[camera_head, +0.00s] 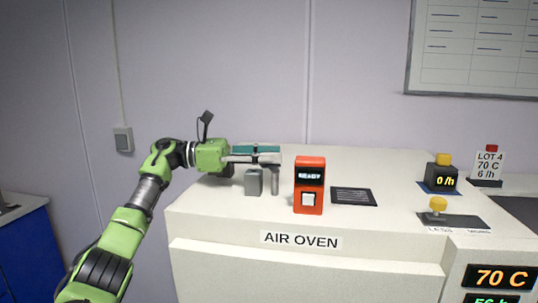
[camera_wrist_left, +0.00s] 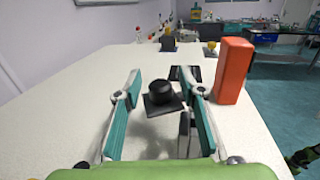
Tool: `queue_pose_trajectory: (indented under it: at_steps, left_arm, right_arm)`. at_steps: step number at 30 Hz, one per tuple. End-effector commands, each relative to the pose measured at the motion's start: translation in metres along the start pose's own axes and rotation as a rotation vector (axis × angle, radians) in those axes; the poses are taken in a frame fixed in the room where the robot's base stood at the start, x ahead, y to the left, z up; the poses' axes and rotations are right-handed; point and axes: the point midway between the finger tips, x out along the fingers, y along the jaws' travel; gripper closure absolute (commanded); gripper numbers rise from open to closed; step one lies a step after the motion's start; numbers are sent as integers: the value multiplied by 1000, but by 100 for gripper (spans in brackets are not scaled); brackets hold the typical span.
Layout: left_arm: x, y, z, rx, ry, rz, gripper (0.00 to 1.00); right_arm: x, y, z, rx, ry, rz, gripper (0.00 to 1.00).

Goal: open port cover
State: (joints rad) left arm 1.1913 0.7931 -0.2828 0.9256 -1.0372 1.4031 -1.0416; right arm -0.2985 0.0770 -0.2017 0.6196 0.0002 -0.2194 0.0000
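My left gripper (camera_head: 270,153) reaches in from the left, low over the white top of the air oven. In the left wrist view its two teal fingers (camera_wrist_left: 161,92) stand wide apart, with nothing gripped. A round black knob or cap on a dark square plate (camera_wrist_left: 160,102), which looks like the port cover, shows between the fingers. It lies flat on the oven top, and I see no opening there. I cannot make it out in the head view. A grey block (camera_head: 254,182) stands just in front of the gripper, partly under it.
An orange box reading READY (camera_head: 309,186) stands right of the gripper, beside a dark label plate (camera_head: 354,196). Farther right are a black box with a yellow knob (camera_head: 441,175) and a yellow button (camera_head: 437,206). The oven top behind is mostly clear.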

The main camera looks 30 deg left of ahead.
Motion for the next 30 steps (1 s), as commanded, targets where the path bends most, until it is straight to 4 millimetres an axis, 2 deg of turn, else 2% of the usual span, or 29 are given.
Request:
queue_pose_trajectory:
  at_steps: [5, 12, 18, 24, 30]
  left_arm:
    - [-16, 1, 0, -1, 0, 3, 63]
    - [-68, 2, 0, -1, 0, 6, 63]
    - [-103, 1, 0, -1, -1, 3, 63]
    - [-119, 1, 0, 0, 0, 2, 63]
    - [-121, 0, -1, 0, 1, 1, 63]
  right_arm:
    - [0, 1, 1, 0, -1, 1, 60]
    - [0, 2, 1, 0, -2, 3, 60]
    - [0, 3, 2, 0, -2, 3, 60]
    - [0, 3, 2, 0, -2, 3, 60]
    - [0, 3, 2, 0, -2, 3, 60]
